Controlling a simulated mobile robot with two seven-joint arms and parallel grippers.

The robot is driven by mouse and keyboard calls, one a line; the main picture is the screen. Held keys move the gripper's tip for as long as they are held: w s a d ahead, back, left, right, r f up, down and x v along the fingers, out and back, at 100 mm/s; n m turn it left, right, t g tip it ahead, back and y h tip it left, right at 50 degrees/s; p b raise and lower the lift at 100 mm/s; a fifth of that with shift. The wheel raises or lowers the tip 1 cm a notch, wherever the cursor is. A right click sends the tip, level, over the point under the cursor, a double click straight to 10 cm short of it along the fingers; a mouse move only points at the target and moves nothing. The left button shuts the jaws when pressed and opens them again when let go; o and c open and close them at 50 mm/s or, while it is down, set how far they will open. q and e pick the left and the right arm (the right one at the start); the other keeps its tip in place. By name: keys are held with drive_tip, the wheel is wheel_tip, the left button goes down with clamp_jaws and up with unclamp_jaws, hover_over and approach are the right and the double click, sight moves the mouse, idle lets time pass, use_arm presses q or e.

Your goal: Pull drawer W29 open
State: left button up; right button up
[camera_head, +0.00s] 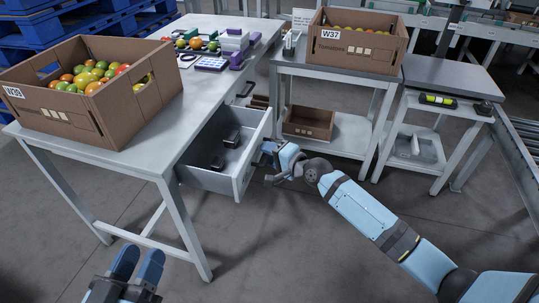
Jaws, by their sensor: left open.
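A grey drawer (207,181) under the metal table stands pulled out, with dark objects inside it. No W29 label is legible on it. My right gripper (268,150) is at the outer face of the drawer front, where a handle would be. Its fingers are mostly hidden, so I cannot tell whether they are shut on a handle. My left gripper (138,264) is open and empty, low in the picture, in front of the table and apart from the drawer.
A tomato crate (125,126) stands on the metal table (178,128). Crate W37 (352,58) sits on a side table, with a smaller box (309,122) on its lower shelf. The floor in front is clear.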

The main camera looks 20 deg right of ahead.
clamp_jaws()
drive_tip(key=shift+d, duration=0.1)
drive_tip(key=s+d, duration=0.2)
drive_tip(key=d, duration=0.1)
drive_tip(key=shift+s+d, duration=0.1)
drive_tip(key=shift+s, duration=0.05)
unclamp_jaws()
